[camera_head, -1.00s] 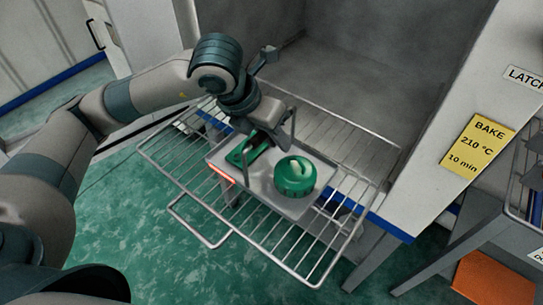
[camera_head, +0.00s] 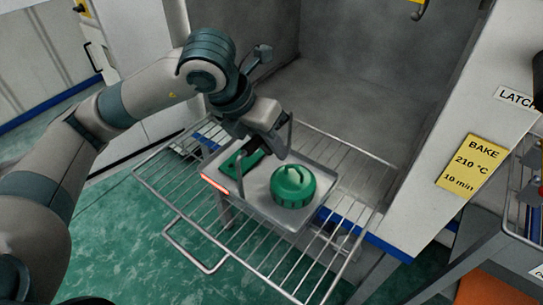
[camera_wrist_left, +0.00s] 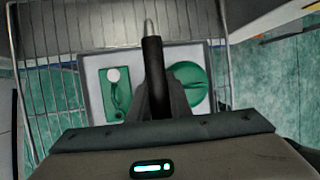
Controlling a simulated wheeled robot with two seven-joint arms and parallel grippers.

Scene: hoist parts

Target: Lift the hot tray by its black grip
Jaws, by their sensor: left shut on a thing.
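The grey metal tray (camera_head: 254,199) hangs by its tall wire handle (camera_head: 291,135) a little above the oven rack in the head view. Its left edge glows red. My left gripper (camera_head: 272,141) is above the tray, shut on the black grip of the handle. In the left wrist view the black grip (camera_wrist_left: 152,65) stands between the fingers of my left gripper (camera_wrist_left: 155,103). The tray carries a round green capped part (camera_head: 293,187) and a flat green part (camera_head: 240,162). My right gripper is not in view.
The wire rack (camera_head: 185,226) sticks out of the open oven (camera_head: 360,80) under the tray. A yellow bake sign (camera_head: 471,166) is on the oven's right post. A grey stand (camera_head: 445,253) with a wire shelf is at the right. Green floor lies in front.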

